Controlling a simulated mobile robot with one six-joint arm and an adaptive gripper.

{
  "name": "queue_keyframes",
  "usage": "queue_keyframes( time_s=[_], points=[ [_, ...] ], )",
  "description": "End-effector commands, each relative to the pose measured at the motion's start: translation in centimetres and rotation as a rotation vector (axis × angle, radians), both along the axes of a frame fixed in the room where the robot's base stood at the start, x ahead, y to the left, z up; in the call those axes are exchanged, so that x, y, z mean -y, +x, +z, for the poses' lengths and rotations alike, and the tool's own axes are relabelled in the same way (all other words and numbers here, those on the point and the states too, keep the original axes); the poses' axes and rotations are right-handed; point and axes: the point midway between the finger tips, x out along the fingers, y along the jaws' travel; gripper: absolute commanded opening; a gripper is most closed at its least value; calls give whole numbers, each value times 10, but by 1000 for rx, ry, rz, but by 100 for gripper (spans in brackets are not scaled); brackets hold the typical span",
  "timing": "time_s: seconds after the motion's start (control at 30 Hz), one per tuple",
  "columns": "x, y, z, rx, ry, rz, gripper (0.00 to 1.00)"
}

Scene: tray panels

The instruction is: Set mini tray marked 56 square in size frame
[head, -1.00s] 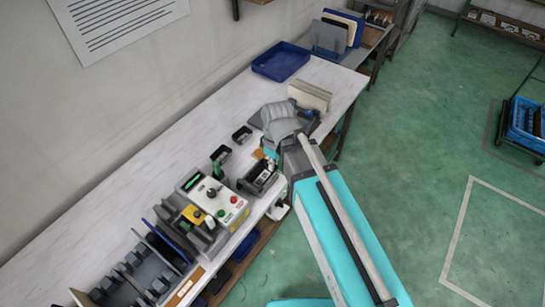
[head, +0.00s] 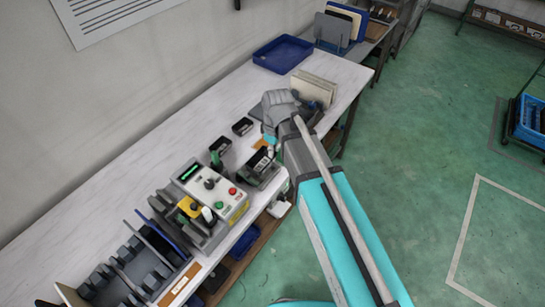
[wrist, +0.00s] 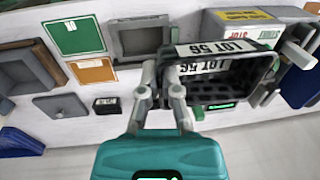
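The mini tray (wrist: 232,88) is black and open, with a white label reading LOT 56, and fills the right middle of the wrist view. A second LOT 56 label shows just above it; I cannot tell which part carries it. My gripper (wrist: 163,82) has its two grey fingers on either side of the tray's left end wall, closed on it. In the head view the tray (head: 262,159) shows near the table's front edge, below my gripper, which is mostly hidden by my arm. The size frame cannot be told clearly from the tray, nor whether they touch.
A control box (head: 212,191) with buttons stands close to the tray. Small black trays (head: 242,127) lie farther back. In the wrist view are a green card (wrist: 73,35), an orange card (wrist: 93,70) and a grey square recess (wrist: 138,42). A blue bin (head: 283,54) stands at the far end.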

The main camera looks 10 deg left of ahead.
Motion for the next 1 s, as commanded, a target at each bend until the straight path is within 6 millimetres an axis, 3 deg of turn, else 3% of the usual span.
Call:
queue_keyframes(
  time_s=[0.03, 0.1, 0.5, 0.73, 1.0],
  points=[
    [-4, 10, -18, 0, 0, -1, 0],
    [-7, 20, -29, -1, 0, -3, 0],
    [-23, 67, -85, -3, 1, -8, 0],
    [-26, 81, -100, -3, 1, -11, 0],
    [-26, 85, -103, -4, 1, -12, 0]
  ],
)
